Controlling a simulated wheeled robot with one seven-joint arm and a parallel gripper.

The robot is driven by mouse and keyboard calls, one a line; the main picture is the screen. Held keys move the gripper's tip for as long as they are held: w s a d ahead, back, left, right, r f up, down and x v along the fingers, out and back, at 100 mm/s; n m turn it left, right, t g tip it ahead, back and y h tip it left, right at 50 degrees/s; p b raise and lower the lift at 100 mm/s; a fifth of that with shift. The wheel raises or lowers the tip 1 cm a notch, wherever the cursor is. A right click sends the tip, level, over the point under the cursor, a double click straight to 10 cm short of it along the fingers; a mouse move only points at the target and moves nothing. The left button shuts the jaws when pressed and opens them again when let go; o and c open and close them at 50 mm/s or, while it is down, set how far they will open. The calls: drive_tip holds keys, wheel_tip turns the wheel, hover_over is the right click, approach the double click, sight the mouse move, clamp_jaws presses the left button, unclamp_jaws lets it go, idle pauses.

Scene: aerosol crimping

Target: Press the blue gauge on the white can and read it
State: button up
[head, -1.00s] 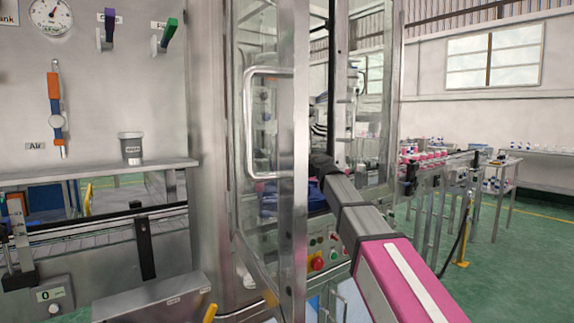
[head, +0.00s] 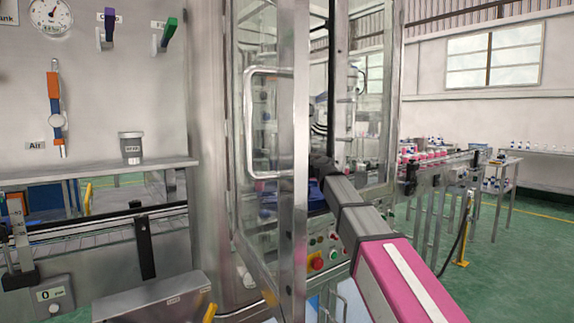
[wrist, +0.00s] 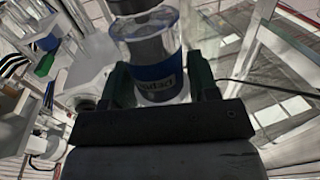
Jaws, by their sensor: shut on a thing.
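In the wrist view my gripper (wrist: 160,78) is shut on the blue gauge (wrist: 155,70). The gauge is a cylinder with a blue band, pale lettering too blurred to read, and a grey, clear-sided part beyond it. One dark green finger lies on each side of it. I cannot make out a reading. I cannot identify the white can for certain in either view. In the head view my pink and grey arm reaches behind the glass door's metal frame, and my gripper is hidden there.
The glass door (head: 270,150) with its long handle stands beside my arm. A control panel with a red button (head: 317,262) is below. A conveyor (head: 440,165) with pink-topped cans runs at right. A shelf (head: 95,172) holds a grey cup (head: 131,148) at left.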

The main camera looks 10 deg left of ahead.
drive_tip(key=shift+f, duration=0.75)
idle(0.6)
drive_tip(key=shift+r, duration=2.5)
drive_tip(key=shift+d, duration=0.1)
drive_tip(key=v, duration=1.7)
